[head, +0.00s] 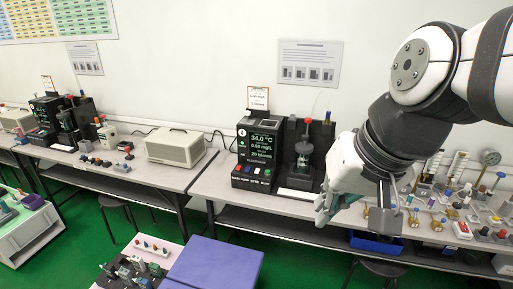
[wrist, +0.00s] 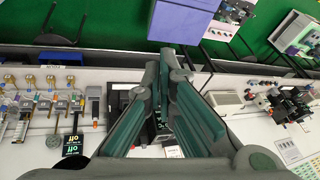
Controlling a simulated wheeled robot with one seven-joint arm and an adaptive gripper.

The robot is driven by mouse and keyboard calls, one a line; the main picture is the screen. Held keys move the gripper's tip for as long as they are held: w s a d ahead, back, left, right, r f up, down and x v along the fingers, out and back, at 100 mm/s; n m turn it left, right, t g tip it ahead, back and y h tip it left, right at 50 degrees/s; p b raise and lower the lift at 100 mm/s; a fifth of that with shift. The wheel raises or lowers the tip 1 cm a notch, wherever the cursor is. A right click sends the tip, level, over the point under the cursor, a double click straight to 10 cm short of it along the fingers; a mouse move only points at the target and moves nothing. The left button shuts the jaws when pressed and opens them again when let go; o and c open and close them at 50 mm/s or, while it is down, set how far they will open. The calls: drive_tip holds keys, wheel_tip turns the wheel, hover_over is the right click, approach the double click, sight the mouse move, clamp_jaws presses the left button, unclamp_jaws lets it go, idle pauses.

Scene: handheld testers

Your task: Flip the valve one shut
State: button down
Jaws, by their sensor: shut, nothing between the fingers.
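Several small brass valves (head: 431,203) stand on the right part of the wall bench in the head view, partly behind my forearm. They also show at the left of the wrist view as a row of valve fittings (wrist: 50,80). I cannot read which one is valve one, nor its handle position.
A black tester with a lit display (head: 262,148) and a red-topped stand (head: 304,150) stand left of my gripper. A round gauge (head: 490,157) and small testers crowd the bench's right. A blue bin (head: 376,242) sits below. A purple-blue box (head: 216,263) stands in the foreground.

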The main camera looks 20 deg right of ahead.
drive_tip(key=w+d+f+m+y+b, duration=0.3)
drive_tip(key=w+d+f+m+b, duration=0.2)
drive_tip(key=w+f+m+b, duration=0.5)
drive_tip(key=w+d+f+m+t+b, duration=0.3)
drive_tip(key=w+d+f+m+b, duration=0.3)
drive_tip(key=w+d+f, duration=0.55)
drive_tip(key=s+d+f+m+t+h+b, duration=0.1)
drive_tip(key=s+d+f+m+h+b, duration=0.1)
drive_tip(key=d+f+m, duration=0.3)
drive_tip(key=s+d+f+m+t+h+b, duration=0.2)
drive_tip(key=d+f+m+b, duration=0.3)
drive_tip(key=d, duration=0.8)
drive_tip(key=s+d+f+m+t+h+b, duration=0.2)
drive_tip(key=d+f+m, duration=0.4)
drive_tip(key=d+f, duration=0.3)
drive_tip(key=shift+d+m+h+b, duration=0.3)
drive_tip(key=shift+d+b, duration=0.05)
drive_tip(key=shift+b, duration=0.5)
drive_tip(key=shift+f, duration=0.15)
drive_tip(key=r+b+x, duration=0.1)
drive_tip(key=x, duration=0.3)
drive_tip(key=w+x, duration=0.1)
drive_tip(key=x, duration=0.3)
drive_tip(key=r+b+x, duration=0.1)
drive_tip(key=x, duration=0.3)
drive_tip(key=shift+w+a+r+b, duration=0.1)
drive_tip(key=shift+w+r+b, duration=0.15)
drive_tip(key=shift+w, duration=0.3)
